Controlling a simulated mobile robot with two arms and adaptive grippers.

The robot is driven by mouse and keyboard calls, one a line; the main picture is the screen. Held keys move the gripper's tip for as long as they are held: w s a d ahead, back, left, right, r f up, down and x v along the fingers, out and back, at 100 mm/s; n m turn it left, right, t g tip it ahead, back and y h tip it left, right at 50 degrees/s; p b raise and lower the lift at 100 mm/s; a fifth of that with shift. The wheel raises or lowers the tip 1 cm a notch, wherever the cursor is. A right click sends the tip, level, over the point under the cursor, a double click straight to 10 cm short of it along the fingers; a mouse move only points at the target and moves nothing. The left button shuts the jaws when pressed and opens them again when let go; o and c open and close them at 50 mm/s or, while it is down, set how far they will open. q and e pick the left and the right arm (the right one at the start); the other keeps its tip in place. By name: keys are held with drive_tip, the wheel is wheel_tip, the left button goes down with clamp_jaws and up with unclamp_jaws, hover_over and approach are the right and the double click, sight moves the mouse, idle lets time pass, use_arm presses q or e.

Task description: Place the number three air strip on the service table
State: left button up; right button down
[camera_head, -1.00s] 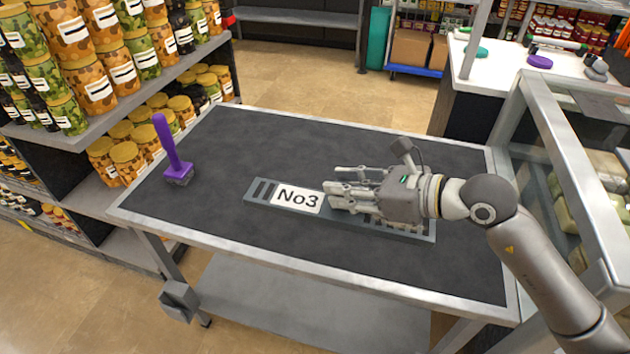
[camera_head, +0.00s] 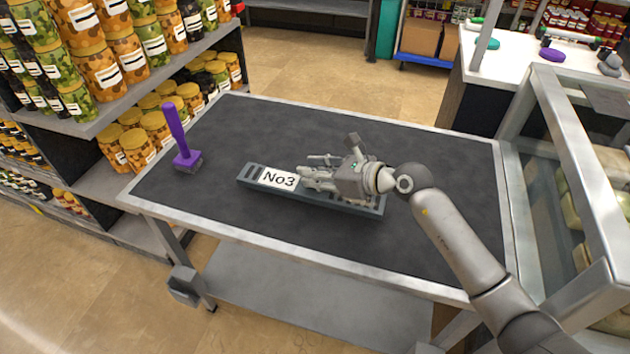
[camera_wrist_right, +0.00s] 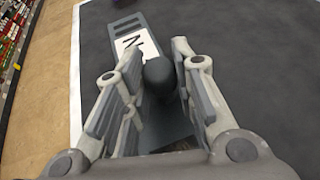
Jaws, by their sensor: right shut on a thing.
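The number three air strip (camera_head: 256,180) is a long grey bar with a white "No3" label. It lies on, or just above, the dark top of the service table (camera_head: 230,225); I cannot tell if there is a gap. My right gripper (camera_head: 308,172) is over the strip's middle, right of the label, shut on the strip. In the right wrist view, the strip (camera_wrist_right: 124,27) runs away between the fingers (camera_wrist_right: 155,85), with a dark rounded knob between them. The strip's right part is partly hidden by my gripper. My left gripper is not in view.
A purple-handled brush (camera_head: 177,135) stands at the table's left. Shelves of jars (camera_head: 140,140) are beyond the left edge. A glass-sided case (camera_head: 565,170) adjoins the right edge. The table's back and front areas are clear.

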wheel_tip(320, 180, down, 3)
drive_tip(key=shift+w+a+f, duration=0.1)
drive_tip(key=shift+f, duration=0.1)
drive_tip(key=c, duration=1.2)
unclamp_jaws()
drive_tip(key=shift+f, duration=0.1)
drive_tip(key=shift+d+r, duration=0.2)
drive_tip(key=shift+d, duration=0.05)
wheel_tip(320, 180, up, 4)
drive_tip(key=r, duration=0.1)
hover_over(358, 205)
drive_tip(key=shift+w+f+b, duration=0.1)
drive_tip(key=shift+f+b, duration=0.15)
drive_tip(key=shift+b, duration=0.1)
drive_tip(key=shift+f, duration=0.1)
